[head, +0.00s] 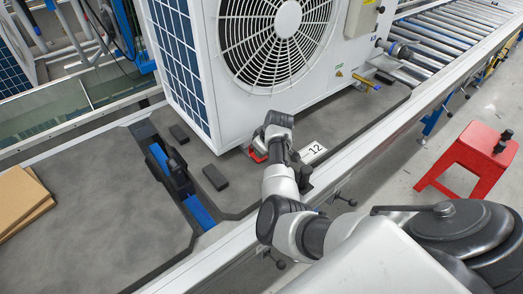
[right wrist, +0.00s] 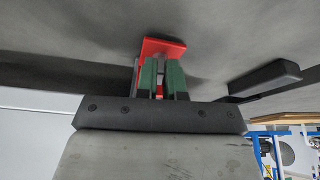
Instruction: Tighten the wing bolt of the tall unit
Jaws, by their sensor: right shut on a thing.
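A large white unit (head: 221,85) with a round fan grille (head: 280,40) stands on the grey platform; its top is cut off by the frame edge. My right gripper (head: 262,148) is low at the unit's near bottom edge, at a small red piece (head: 257,156). In the right wrist view the green fingers (right wrist: 162,78) are shut on this red piece (right wrist: 162,46), whose flat end shows beyond the fingertips. I cannot tell whether the red piece is the wing bolt; no wing shape shows clearly. My left gripper is not in view.
A white card marked 12 (head: 313,151) lies right of the gripper. Dark blocks (head: 215,178) lie on the platform, left of it. A black fixture (head: 172,168) sits on a blue strip. Brass and black fittings (head: 366,82) stick out right. A red stool (head: 475,155) stands beyond the rail.

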